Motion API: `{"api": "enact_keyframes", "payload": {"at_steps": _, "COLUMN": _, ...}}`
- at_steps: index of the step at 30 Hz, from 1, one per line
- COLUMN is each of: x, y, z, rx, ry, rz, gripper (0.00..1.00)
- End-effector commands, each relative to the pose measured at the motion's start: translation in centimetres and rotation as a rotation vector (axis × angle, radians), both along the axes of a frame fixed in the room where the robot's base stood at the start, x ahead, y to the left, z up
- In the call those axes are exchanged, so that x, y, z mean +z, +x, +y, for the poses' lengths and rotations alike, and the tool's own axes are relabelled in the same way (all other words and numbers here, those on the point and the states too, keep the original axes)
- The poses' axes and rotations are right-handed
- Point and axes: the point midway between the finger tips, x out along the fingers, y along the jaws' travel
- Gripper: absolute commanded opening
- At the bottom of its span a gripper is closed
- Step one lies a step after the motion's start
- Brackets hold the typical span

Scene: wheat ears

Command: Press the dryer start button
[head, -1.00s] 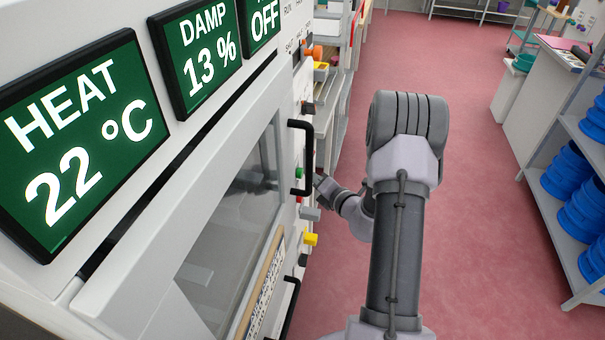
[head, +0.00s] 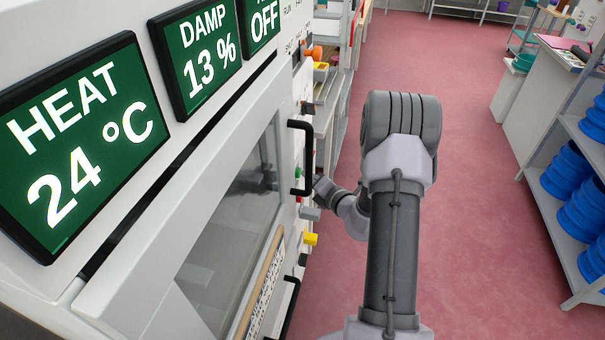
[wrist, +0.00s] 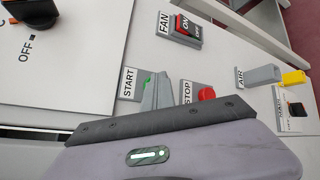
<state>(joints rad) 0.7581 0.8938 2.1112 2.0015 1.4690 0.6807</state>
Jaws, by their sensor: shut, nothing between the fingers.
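The dryer's start button is green and sits beside the START label (wrist: 128,83) in the wrist view, where only a sliver of it (wrist: 147,82) shows behind my fingers. The green button (head: 298,172) also shows beside the black handle in the head view. My gripper (wrist: 163,78) is shut and empty, with its fingertips right at the start button. I cannot tell whether they touch it. In the head view my gripper (head: 320,184) is at the panel's edge, partly hidden by the handle.
The red stop button (wrist: 206,93) is just right of my fingers. The FAN switch (wrist: 189,31), grey AIR control (wrist: 262,75) and a yellow knob (wrist: 293,78) are nearby. The black door handle (head: 309,158) stands out from the dryer. The red floor (head: 450,180) is clear.

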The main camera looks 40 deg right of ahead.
Motion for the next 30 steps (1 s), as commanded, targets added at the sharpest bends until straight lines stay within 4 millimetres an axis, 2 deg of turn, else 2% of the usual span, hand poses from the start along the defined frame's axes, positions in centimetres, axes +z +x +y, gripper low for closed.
{"api": "enact_keyframes", "payload": {"at_steps": 7, "x": 0.0, "y": -0.2, "z": -0.2, "rx": 0.001, "ry": 0.0, "rz": 0.001, "gripper": 0.0}}
{"api": "enact_keyframes", "payload": {"at_steps": 16, "x": 0.0, "y": -1.4, "z": -1.2, "rx": 0.001, "ry": 0.0, "rz": 0.001, "gripper": 0.0}}
{"api": "enact_keyframes", "payload": {"at_steps": 25, "x": -0.1, "y": -1.6, "z": -1.3, "rx": 0.0, "ry": 0.0, "rz": 0.0, "gripper": 0.0}}
{"api": "enact_keyframes", "payload": {"at_steps": 30, "x": 0.0, "y": -2.8, "z": -2.4, "rx": -0.003, "ry": 0.0, "rz": 0.001, "gripper": 0.0}}
